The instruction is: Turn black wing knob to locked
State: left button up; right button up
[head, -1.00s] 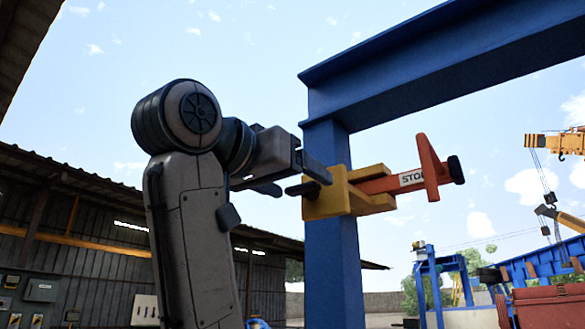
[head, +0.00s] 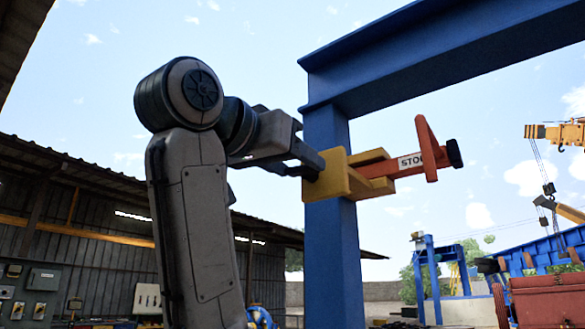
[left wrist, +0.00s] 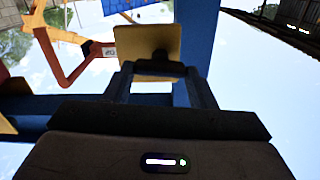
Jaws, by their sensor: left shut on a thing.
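The black wing knob (left wrist: 157,68) shows in the left wrist view in front of a yellow plate, its wing lying crosswise between my fingertips. My left gripper (left wrist: 158,74) is shut on it. In the head view my left gripper (head: 312,168) reaches the left face of the yellow bracket (head: 333,180), and its fingers hide most of the knob. An orange-red arm (head: 391,169) marked with "STO…" sticks out of the bracket to the right, with an upright red handle (head: 427,148) and a black end (head: 454,153). My right gripper is not in view.
The bracket sits on a blue post (head: 334,250) under a large blue beam (head: 440,60). A corrugated shed (head: 90,235) with electrical boxes stands at left. Yellow cranes and blue machinery (head: 540,255) are at far right. Open air surrounds the bracket's right side.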

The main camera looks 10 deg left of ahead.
pick_arm(q)
jog(key=m+b, duration=0.3)
jog(key=m, duration=0.1)
jog(key=shift+s+f+b, duration=0.1)
jog(key=shift+f+b, duration=0.1)
jog(key=shift+b, duration=0.2)
jog(key=m+b, duration=0.2)
jog(key=m, duration=0.3)
jog(key=shift+d+b, duration=0.1)
jog(key=shift+b, duration=0.3)
jog(key=m+b, duration=0.1)
jog(key=m, duration=0.1)
jog(key=shift+m, duration=0.3)
jog(key=m+b, duration=0.1)
jog(key=m, duration=0.1)
jog(key=shift+m, duration=0.3)
jog(key=shift+m+b, duration=0.4)
jog(key=shift+m, duration=0.8)
jog(key=shift+d+f, duration=0.1)
jog(key=o, duration=0.7)
jog(key=shift+o, duration=1.4)
